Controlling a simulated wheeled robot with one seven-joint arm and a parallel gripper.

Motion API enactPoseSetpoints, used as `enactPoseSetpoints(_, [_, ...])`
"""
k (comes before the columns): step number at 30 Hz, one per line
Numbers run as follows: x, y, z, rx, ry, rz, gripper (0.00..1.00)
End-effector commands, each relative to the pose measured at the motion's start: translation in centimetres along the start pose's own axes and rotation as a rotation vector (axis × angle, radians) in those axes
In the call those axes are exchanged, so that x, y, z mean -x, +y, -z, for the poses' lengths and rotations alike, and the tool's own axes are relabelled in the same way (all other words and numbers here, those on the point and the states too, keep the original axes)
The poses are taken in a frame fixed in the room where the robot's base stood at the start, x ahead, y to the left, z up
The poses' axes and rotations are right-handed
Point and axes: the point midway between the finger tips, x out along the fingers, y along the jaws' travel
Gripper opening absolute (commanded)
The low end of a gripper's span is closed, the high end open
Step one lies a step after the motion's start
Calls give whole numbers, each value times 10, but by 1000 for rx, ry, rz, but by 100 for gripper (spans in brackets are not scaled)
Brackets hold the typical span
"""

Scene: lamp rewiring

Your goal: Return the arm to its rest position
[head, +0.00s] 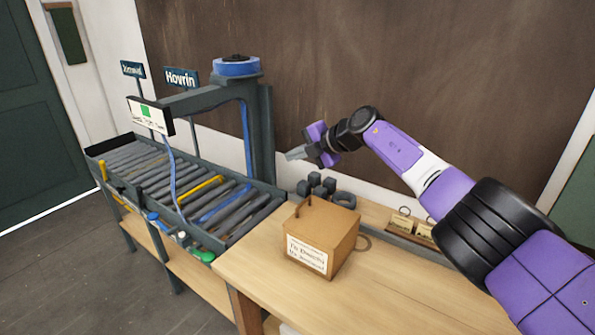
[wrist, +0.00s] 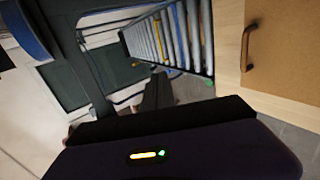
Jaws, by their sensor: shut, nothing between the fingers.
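My arm (head: 397,148) is purple, black and white and reaches in from the right in the head view. It is raised above the wooden workbench (head: 390,284). My gripper (head: 294,154) points left, in the air above and behind the wooden box, near the dark frame of the rack. Its fingers are shut with nothing in them. In the wrist view the dark fingers (wrist: 158,92) show beyond the purple gripper body, with the slatted rack beyond them.
A wooden box (head: 323,225) with a handle and label stands on the bench. Dark blocks (head: 315,184) and a ring (head: 343,199) lie behind it. The slatted rack (head: 130,165), its upright frame (head: 264,130) and a blue spool (head: 236,68) stand left. Air above the bench's right part is clear below my arm.

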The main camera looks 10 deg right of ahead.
Motion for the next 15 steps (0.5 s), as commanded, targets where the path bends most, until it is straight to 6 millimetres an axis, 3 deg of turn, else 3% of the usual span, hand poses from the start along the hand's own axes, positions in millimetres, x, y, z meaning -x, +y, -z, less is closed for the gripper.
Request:
enactPoseSetpoints(10, [10,30,-2,30,-11,-12,0])
enactPoseSetpoints(15, [10,76,16,87,7,-132,0])
